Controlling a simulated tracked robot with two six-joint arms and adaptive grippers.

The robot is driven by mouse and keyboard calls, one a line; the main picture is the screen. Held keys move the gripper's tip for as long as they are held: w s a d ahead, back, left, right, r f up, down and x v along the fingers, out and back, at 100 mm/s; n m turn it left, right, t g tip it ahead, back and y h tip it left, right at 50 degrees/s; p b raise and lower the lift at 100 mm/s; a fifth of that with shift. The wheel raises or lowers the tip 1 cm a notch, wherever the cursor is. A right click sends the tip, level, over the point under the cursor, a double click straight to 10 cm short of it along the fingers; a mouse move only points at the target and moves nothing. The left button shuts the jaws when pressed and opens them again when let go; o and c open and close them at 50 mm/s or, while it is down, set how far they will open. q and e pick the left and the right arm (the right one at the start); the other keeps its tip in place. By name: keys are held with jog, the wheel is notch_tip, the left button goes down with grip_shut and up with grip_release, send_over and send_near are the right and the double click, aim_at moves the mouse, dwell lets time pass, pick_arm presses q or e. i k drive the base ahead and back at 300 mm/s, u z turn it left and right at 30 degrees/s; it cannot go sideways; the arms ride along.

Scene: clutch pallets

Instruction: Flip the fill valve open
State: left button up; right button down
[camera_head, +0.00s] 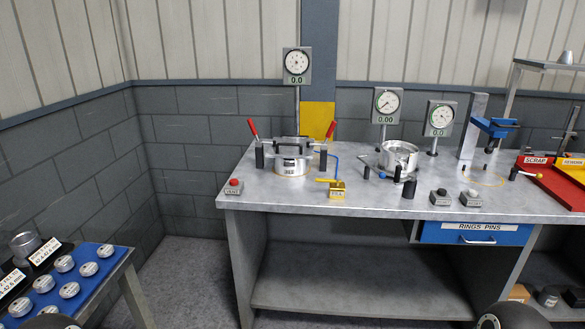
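The fill valve (337,188) is a small yellow block with a label at the front of the grey bench, left of the bench's middle. Its yellow lever (324,181) points left, roughly level. A blue hose (338,163) rises behind it towards a clamped round metal fixture (292,163) with red-handled clamps on both sides. A gauge (297,63) on a post behind reads 0.0. Neither gripper can be made out. Only dark rounded parts, seemingly of my arms, show at the bottom edge.
A red-knobbed VENT box (233,187) stands at the bench's front left. Another round metal fixture (399,156), two button boxes and a red SCRAP tray (537,164) lie to the right. A blue-topped table (108,264) with several metal discs is at lower left. Floor between is clear.

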aim_at(338, 181)
jog(key=u, duration=0.4)
jog(key=i, duration=1.55)
jog(key=z, duration=0.25)
